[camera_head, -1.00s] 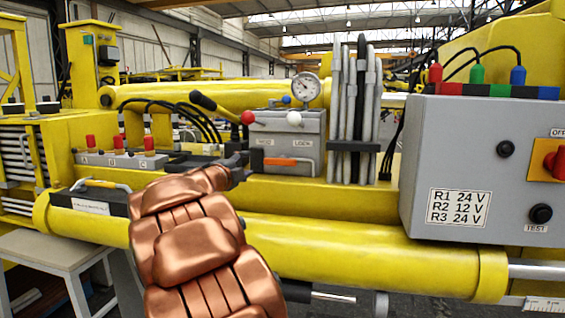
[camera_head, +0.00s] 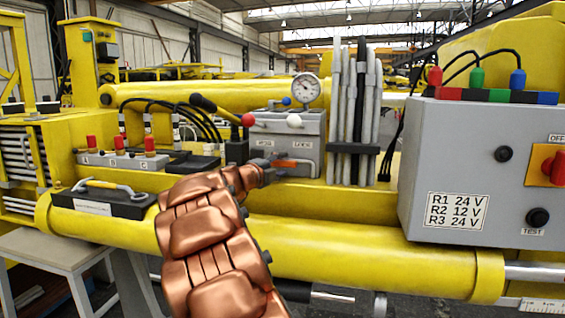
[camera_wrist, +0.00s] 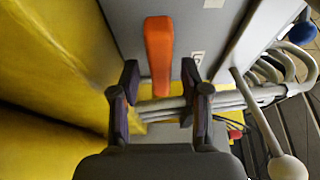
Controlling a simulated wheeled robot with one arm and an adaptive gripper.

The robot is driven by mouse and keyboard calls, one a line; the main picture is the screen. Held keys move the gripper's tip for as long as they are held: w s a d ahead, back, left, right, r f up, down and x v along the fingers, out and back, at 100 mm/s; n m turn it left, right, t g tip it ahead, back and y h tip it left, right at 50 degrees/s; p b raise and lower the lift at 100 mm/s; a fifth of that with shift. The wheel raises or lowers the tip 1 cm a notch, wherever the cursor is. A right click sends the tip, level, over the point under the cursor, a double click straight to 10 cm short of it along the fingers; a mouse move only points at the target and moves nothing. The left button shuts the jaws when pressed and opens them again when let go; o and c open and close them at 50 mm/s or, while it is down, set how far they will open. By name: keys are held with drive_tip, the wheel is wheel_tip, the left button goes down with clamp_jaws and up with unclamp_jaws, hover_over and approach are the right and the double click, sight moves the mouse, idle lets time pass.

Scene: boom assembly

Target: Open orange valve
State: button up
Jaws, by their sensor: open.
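The orange valve handle (camera_head: 297,163) is a short bar on the front of the grey valve block (camera_head: 308,132), and lies level in the head view. My gripper (camera_head: 270,170) is at its left end and hides part of it. In the wrist view the orange handle (camera_wrist: 159,50) stands lengthwise ahead of my gripper (camera_wrist: 160,80). The two dark fingers are open and apart, one on each side of the handle's near end. No contact shows, and I cannot tell how deep the handle sits between them.
A red-knobbed lever (camera_head: 247,119), a white knob (camera_head: 294,120) and a gauge (camera_head: 306,88) are by the block. Grey hoses (camera_head: 366,120) stand to its right, then a grey control box (camera_head: 480,170). A yellow cylinder (camera_head: 360,255) runs below. A black case (camera_head: 105,201) lies left.

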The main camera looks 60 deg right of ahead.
drive_tip(key=shift+d, duration=0.6)
clamp_jaws()
